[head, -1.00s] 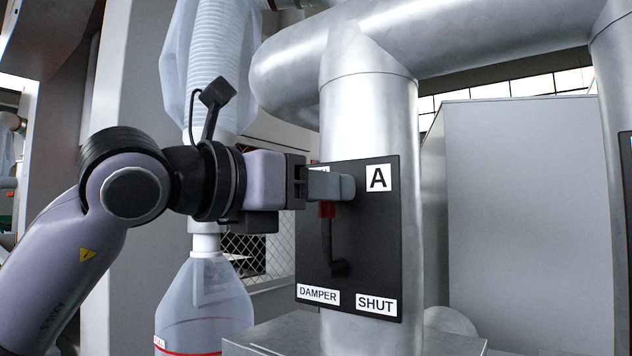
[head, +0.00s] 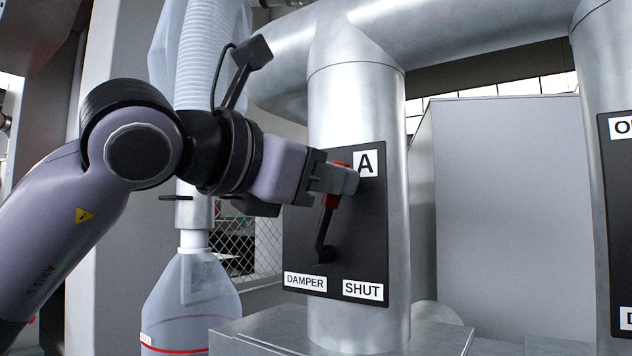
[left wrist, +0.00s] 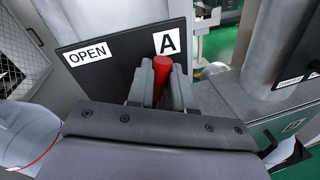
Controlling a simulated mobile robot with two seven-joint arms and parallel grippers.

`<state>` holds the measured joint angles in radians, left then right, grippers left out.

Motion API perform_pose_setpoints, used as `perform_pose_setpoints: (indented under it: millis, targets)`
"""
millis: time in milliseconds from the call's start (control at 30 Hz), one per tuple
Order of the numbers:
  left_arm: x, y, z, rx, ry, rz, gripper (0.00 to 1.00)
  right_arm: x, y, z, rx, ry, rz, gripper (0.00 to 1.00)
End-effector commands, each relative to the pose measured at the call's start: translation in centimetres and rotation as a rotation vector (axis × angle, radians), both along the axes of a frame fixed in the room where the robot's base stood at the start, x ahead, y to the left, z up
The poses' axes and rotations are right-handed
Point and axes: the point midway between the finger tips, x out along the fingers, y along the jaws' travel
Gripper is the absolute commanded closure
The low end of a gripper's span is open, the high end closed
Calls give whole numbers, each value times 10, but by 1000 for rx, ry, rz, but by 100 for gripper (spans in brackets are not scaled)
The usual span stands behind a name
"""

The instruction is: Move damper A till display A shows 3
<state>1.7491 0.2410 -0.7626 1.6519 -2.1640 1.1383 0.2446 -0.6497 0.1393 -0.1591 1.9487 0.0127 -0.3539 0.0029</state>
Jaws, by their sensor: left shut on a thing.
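Damper A has a black plate (head: 350,270) on a vertical metal duct, with labels A, DAMPER and SHUT in the head view. The OPEN label (left wrist: 86,56) shows in the left wrist view. The damper's black lever (head: 325,230) pivots low on the plate and leans up and to the right. Its red grip (left wrist: 161,76) sits between my left gripper's fingers (left wrist: 160,88). My left gripper (head: 340,180) is shut on the red grip and partly hides it in the head view. Display A is not in view. My right gripper is not in view.
A second duct with a black plate (head: 620,210) stands at the right edge. A grey cabinet (head: 505,220) fills the space behind. A clear plastic container (head: 190,300) stands at lower left. A metal box top (head: 270,325) lies below the plate.

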Motion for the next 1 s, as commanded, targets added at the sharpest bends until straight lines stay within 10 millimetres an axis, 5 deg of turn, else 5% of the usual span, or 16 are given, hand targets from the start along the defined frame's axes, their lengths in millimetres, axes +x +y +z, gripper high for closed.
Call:
perform_pose_setpoints:
  millis: [233,267,333,667,1000]
  targets:
    - [-1,0,1,-1,-2,-2,100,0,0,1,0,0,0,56]
    - [-1,0,1,-1,-2,-2,73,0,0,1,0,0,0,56]
    - [-1,0,1,-2,-2,-2,53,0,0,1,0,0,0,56]
    - [-2,2,0,-2,-1,-1,53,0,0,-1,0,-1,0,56]
    - [-37,39,3,-2,-5,-1,53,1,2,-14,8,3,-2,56]
